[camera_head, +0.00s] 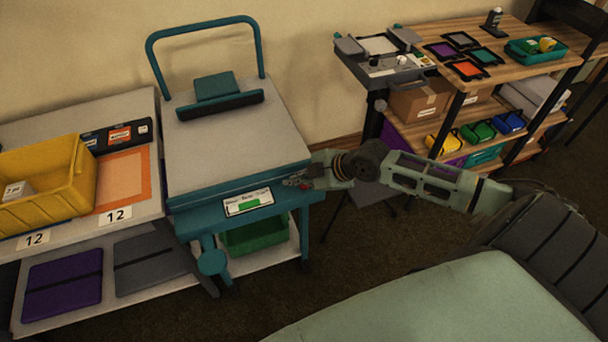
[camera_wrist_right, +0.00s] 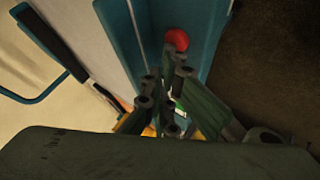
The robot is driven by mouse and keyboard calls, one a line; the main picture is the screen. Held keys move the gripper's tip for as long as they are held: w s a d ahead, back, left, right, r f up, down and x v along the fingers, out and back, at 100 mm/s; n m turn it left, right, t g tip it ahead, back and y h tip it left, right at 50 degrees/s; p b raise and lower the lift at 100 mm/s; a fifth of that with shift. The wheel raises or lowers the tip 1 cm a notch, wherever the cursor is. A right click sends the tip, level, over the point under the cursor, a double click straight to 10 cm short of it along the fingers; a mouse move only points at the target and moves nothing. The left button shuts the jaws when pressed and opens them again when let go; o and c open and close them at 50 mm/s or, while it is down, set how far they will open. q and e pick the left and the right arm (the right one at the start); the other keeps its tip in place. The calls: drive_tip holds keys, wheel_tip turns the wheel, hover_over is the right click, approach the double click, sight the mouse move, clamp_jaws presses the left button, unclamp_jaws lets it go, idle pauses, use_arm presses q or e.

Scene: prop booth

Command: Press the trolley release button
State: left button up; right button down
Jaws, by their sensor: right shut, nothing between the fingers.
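The trolley (camera_head: 240,150) has a grey top, teal edges and a teal push handle (camera_head: 205,28) at its back. In the right wrist view, a round red button (camera_wrist_right: 177,39) sits on the trolley's teal edge. My right gripper (camera_head: 299,182) reaches in from the right to the trolley's front right corner. Its fingers are shut and empty. In the head view the gripper hides most of the button's spot. My left gripper is out of view.
A white label with a green mark (camera_head: 248,202) is on the trolley front, above a green bin (camera_head: 256,236). A table with a yellow crate (camera_head: 45,185) stands at the left. A wooden shelf unit (camera_head: 500,65) stands at the back right. Floor is open between.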

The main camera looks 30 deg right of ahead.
idle(0.3)
drive_tip(key=shift+r+p, duration=0.85)
wheel_tip(320, 180, up, 5)
drive_tip(key=p, duration=0.4)
idle(0.6)
